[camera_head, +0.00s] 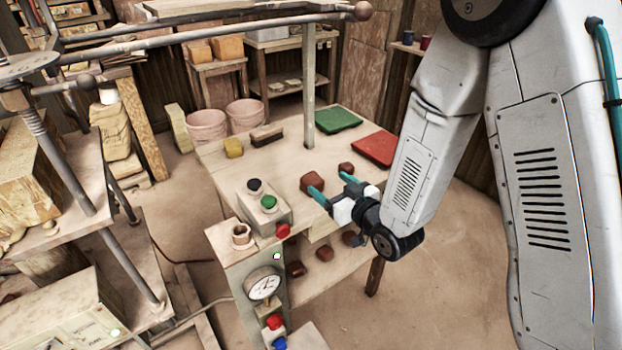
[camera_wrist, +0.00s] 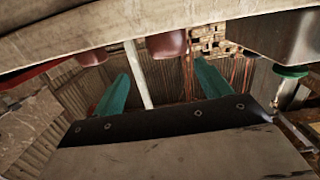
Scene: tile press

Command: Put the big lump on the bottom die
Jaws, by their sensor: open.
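The big lump (camera_head: 310,182) is reddish brown and sits on the wooden table, near its front edge. A smaller lump (camera_head: 345,169) lies to its right. My gripper (camera_head: 326,183) is open, its teal fingers apart at the table's front edge, close to the big lump. In the wrist view, which looks upside down, the big lump (camera_wrist: 167,43) appears beyond and between the fingertips (camera_wrist: 160,70). The smaller lump (camera_wrist: 92,57) shows to the left. Nothing is held. I cannot make out the bottom die; part of the press (camera_head: 40,100) stands at the left.
A control box (camera_head: 265,205) with buttons and a pedestal with a gauge (camera_head: 263,283) stand left of my gripper. Green (camera_head: 338,120) and red (camera_head: 374,146) trays lie at the back of the table. More lumps (camera_head: 325,253) are on the shelf below. Floor at the lower right is clear.

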